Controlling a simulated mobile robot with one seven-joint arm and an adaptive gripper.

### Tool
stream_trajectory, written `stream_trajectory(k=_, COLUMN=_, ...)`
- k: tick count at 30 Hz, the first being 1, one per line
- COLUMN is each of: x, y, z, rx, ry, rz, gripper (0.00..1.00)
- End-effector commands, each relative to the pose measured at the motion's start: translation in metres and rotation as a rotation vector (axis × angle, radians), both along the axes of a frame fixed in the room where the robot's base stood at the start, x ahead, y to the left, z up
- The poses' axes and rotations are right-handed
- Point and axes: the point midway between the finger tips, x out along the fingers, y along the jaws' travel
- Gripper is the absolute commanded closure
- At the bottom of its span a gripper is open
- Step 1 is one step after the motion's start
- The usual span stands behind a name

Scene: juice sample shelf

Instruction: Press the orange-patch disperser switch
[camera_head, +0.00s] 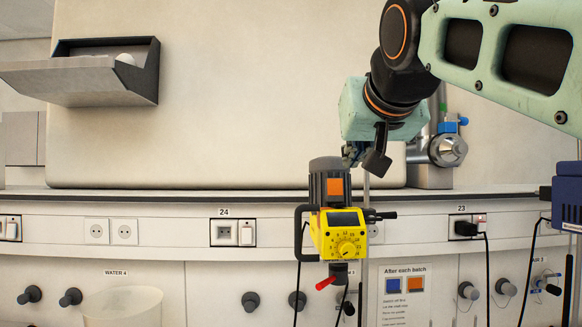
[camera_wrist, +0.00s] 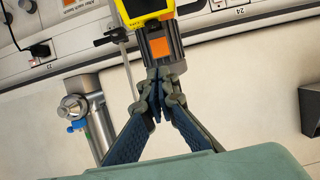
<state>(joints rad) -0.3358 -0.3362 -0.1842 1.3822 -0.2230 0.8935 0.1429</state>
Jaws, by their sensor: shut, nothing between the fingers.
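The orange patch also shows in the wrist view (camera_wrist: 160,47). I cannot tell which part is the switch. My gripper (camera_head: 354,156) is shut and empty at the top of the motor. In the wrist view its fingertips (camera_wrist: 157,84) overlap the motor's end; I cannot tell whether they touch.
A dark blue device (camera_head: 567,200) stands at the right edge. A metal fitting with a blue part (camera_head: 447,150) is behind at right. A sign (camera_head: 405,290) with blue and orange squares hangs below. An open grey flap box (camera_head: 110,75) is at upper left. Cables hang nearby.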

Motion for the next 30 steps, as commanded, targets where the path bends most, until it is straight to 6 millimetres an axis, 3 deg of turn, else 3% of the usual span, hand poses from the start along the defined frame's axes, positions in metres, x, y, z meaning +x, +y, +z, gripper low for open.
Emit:
stream_trajectory(k=11, x=0.076, y=0.001, z=-0.030, rx=-0.002, ry=0.005, rz=0.001, gripper=1.00)
stream_trajectory(k=19, x=0.070, y=0.001, z=-0.062, rx=0.000, ry=0.001, rz=0.001, gripper=1.00)
stream_trajectory(k=30, x=0.070, y=0.001, z=-0.069, rx=-0.001, ry=0.000, rz=0.001, gripper=1.00)
